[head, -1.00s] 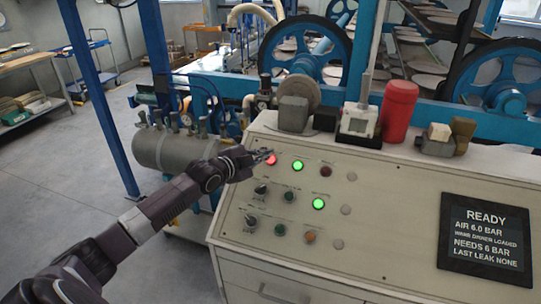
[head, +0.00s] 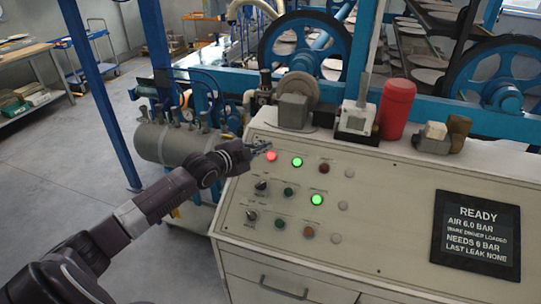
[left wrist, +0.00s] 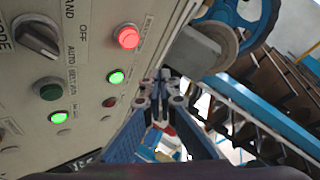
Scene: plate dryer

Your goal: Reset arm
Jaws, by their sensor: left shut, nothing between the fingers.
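My left gripper (head: 262,149) is shut and empty, held at the upper left of the control panel (head: 345,229), close to the lit red button (head: 271,156). In the left wrist view its closed fingertips (left wrist: 160,88) point along the panel, which fills the left side. The red button also shows there (left wrist: 127,37), apart from the fingertips. Two green lights are lit, an upper one (head: 297,162) and a lower one (head: 316,199). My right gripper is not in view.
A display (head: 477,235) reads READY, AIR 6.0 BAR. A red cylinder (head: 397,109), a grey machine block (head: 294,110) and small blocks (head: 434,137) stand along the panel's top. A grey tank (head: 170,145) stands behind my left arm. Open floor lies at the left.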

